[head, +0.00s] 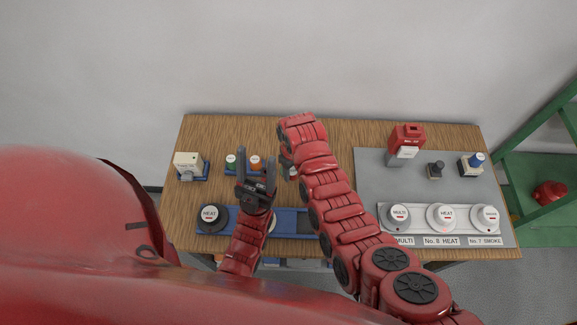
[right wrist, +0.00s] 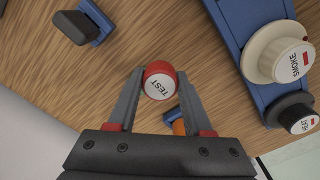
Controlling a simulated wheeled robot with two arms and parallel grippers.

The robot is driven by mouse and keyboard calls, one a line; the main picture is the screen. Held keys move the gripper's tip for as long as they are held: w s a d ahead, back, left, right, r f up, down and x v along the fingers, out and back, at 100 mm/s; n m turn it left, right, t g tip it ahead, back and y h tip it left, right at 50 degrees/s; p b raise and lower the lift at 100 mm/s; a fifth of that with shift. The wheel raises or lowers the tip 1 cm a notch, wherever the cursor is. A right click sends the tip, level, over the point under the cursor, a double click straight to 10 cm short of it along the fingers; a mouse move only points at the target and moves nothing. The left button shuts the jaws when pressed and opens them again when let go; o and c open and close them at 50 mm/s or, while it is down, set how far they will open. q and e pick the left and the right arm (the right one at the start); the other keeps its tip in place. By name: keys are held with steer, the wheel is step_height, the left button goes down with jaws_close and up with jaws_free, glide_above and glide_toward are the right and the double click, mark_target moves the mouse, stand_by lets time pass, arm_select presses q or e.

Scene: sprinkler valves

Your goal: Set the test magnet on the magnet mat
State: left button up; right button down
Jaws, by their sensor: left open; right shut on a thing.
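The test magnet (right wrist: 160,80) is a short red cylinder with a white top marked TEST. In the right wrist view my right gripper (right wrist: 162,90) is shut on it, above the bare wood. In the head view my right gripper (head: 289,165) is partly behind its own red arm, and the magnet is not clear there. My left gripper (head: 257,170) is open and empty, above the table in front of the green and orange pieces. No surface is marked as the magnet mat, so I cannot tell which it is.
A blue rail (head: 290,221) holds detectors at the front. A dark block (right wrist: 75,27) stands on a blue base (right wrist: 98,17). A grey mat (head: 372,170) at right holds a red unit (head: 406,140) and a row of detectors. A cream box (head: 188,162) stands at left.

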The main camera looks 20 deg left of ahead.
steer(key=w+b, duration=0.1)
steer(key=b, duration=0.1)
steer(key=w+a+f+b, duration=0.1)
steer(key=b, duration=0.1)
steer(key=w+a+b, duration=0.1)
steer(key=shift+w+a+f+b, duration=0.15)
steer(key=shift+w+a+b, duration=0.1)
steer(key=shift+w+b, duration=0.15)
steer(key=shift+w+a+b, duration=0.1)
steer(key=shift+b, duration=0.2)
step_height(320, 180, down, 3)
steer(key=shift+r+b, duration=0.1)
steer(key=shift+b, duration=1.05)
steer(key=shift+f, duration=0.25)
steer(key=shift+c, duration=1.6)
jaws_free()
